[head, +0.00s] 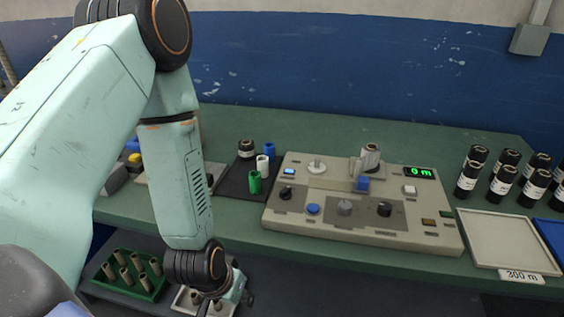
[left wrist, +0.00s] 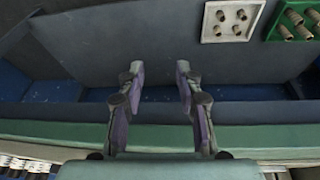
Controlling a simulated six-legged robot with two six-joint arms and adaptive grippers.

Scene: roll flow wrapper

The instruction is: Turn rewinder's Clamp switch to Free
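The rewinder (head: 335,230) is a beige console on the green table in the middle of the head view. It carries a black knob (head: 287,193) at left, a grey knob (head: 345,208) at front middle and a black knob (head: 385,209) at right. Labels are too small to read, so I cannot tell which is the Clamp switch or its setting. My left gripper (head: 238,288) hangs low in front of the table, left of and apart from the rewinder. In the left wrist view its fingers (left wrist: 158,75) are spread and empty. My right gripper is not in view.
Black rolls (head: 472,168) and a pale tray (head: 505,238) marked 300 m stand at right. A dark mat (head: 232,183) with colored rolls lies left of the rewinder. A green crate (head: 118,262) of brown cores sits on the lower shelf. The table's front edge lies close to my left gripper.

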